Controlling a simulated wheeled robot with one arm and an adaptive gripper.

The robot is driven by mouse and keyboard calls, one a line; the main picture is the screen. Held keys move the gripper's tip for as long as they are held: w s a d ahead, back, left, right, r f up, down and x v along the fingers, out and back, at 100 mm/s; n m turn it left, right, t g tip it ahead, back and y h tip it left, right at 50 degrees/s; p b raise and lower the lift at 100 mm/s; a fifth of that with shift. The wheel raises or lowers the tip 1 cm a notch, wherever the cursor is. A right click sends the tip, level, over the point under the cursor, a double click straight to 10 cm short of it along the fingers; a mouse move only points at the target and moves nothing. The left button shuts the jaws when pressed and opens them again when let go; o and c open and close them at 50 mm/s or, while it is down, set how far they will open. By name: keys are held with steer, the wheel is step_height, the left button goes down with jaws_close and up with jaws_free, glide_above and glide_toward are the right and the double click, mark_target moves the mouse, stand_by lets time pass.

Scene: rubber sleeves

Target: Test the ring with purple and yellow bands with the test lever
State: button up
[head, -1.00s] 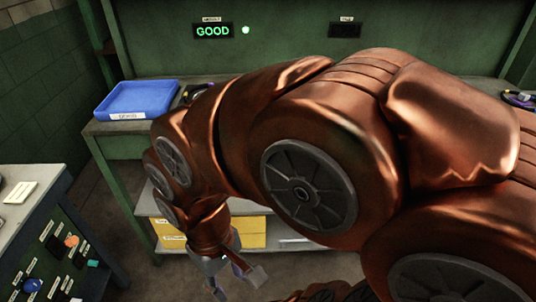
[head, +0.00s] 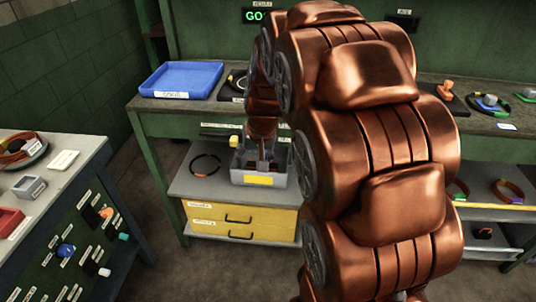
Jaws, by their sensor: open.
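My gripper (head: 263,160) is at the end of my copper arm, low over the grey box (head: 265,179) with a yellow label, on the low cabinet. It is open, its fingers down at or inside the box; what lies between them is too small to tell. A yellow knob (head: 234,141) shows at the box's left rear; I cannot tell whether it is the test lever. I cannot make out the ring with purple and yellow bands for certain. A dark ring (head: 205,166) lies left of the box, its bands unclear.
A blue tray (head: 180,80) stands on the green bench, beside a dark ring (head: 236,82). More rings, one orange (head: 508,191), lie on the right shelf. A side table (head: 78,160) stands left. My arm hides the middle.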

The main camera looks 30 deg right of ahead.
steer(key=w+d+f, duration=0.1)
steer(key=w+d, duration=0.1)
steer(key=d, duration=0.1)
steer(key=w+d+f+m+t, duration=0.1)
steer(key=w+d, duration=0.2)
steer(key=d, duration=0.1)
steer(key=w+d+f+m+h+b, duration=0.1)
steer(key=w+d, duration=0.2)
steer(key=d, duration=0.1)
steer(key=shift+d+f+t, duration=0.1)
steer(key=shift+d+t, duration=0.05)
steer(key=shift+t, duration=0.15)
steer(key=shift+p+x, duration=0.7)
steer(key=shift+x, duration=3.1)
jaws_close()
